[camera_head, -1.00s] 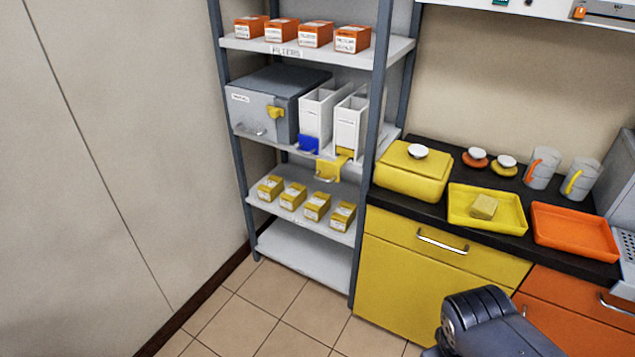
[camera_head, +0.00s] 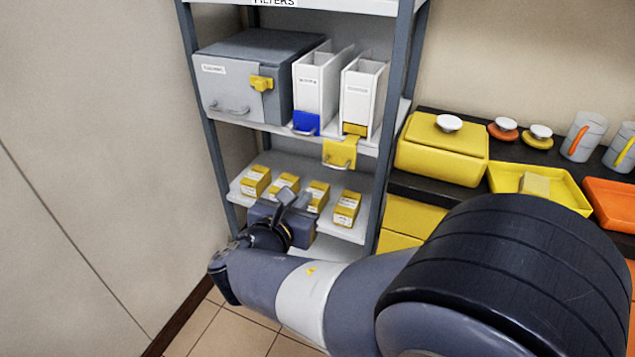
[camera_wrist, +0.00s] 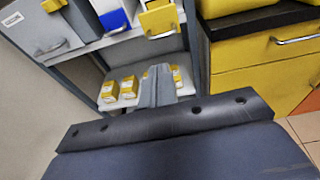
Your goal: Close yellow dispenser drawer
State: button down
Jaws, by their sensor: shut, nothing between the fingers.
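The yellow dispenser drawer (camera_head: 340,152) sticks out from the bottom of the right-hand white dispenser (camera_head: 360,97) and overhangs the shelf front. It also shows at the top of the wrist view (camera_wrist: 160,18). My gripper (camera_head: 296,196) is below and to the left of the drawer, in front of the lower shelf with yellow boxes, not touching the drawer. In the wrist view its fingers (camera_wrist: 157,75) are together and empty, pointing towards the rack. The blue drawer (camera_head: 306,123) of the left-hand dispenser (camera_head: 316,88) looks pushed in.
A grey cabinet (camera_head: 235,85) with a yellow latch stands left of the dispensers. Yellow boxes (camera_head: 347,207) line the shelf below. The rack's right post (camera_head: 392,120) and the counter with a yellow container (camera_head: 442,155) are to the right. Floor shows below the rack.

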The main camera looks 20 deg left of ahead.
send_near(344, 146)
jog(key=w+f, duration=0.1)
jog(key=f, duration=0.1)
jog(key=w+a+f, duration=0.1)
jog(key=f, duration=0.2)
jog(key=shift+w+a+f, duration=0.15)
jog(key=shift+w+f, duration=0.15)
jog(key=shift+w, duration=0.1)
jog(key=r+x, duration=0.1)
jog(key=x, duration=0.6)
jog(key=r+x, duration=0.1)
jog(key=x, duration=0.2)
jog(key=shift+w+d+r, duration=0.2)
jog(key=shift+w, duration=0.45)
jog(key=shift+r, duration=0.2)
